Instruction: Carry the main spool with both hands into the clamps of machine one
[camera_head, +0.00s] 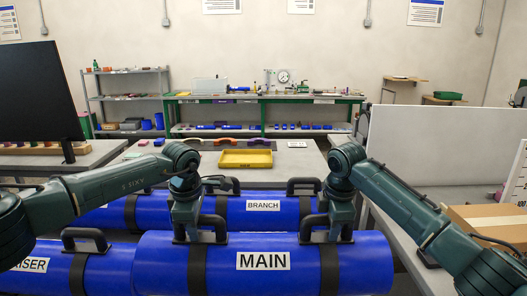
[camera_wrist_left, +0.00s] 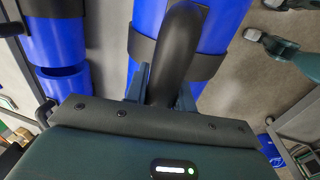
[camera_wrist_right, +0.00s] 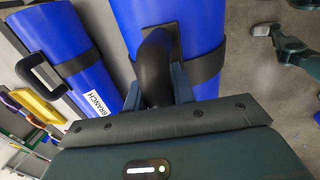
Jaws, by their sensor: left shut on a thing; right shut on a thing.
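The main spool (camera_head: 264,280) is a large blue cylinder with a white MAIN label, black bands and two black handles, close in front of me in the head view. My left gripper (camera_head: 187,236) is shut on its left handle (camera_wrist_left: 178,45). My right gripper (camera_head: 340,236) is shut on its right handle (camera_wrist_right: 156,55). Both wrist views show a black handle between the fingers, with the blue body beyond. The spool looks about level. I cannot tell from these frames whether it rests on something or hangs free. I cannot identify machine one or its clamps.
The blue BRANCH spool (camera_head: 235,218) lies just behind the main spool. The RISER spool (camera_head: 70,268) lies at the left. A yellow tray (camera_head: 246,158) sits on the table behind. A dark monitor (camera_head: 38,95) stands at left, and a white panel (camera_head: 445,142) and cardboard box (camera_head: 490,224) at right.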

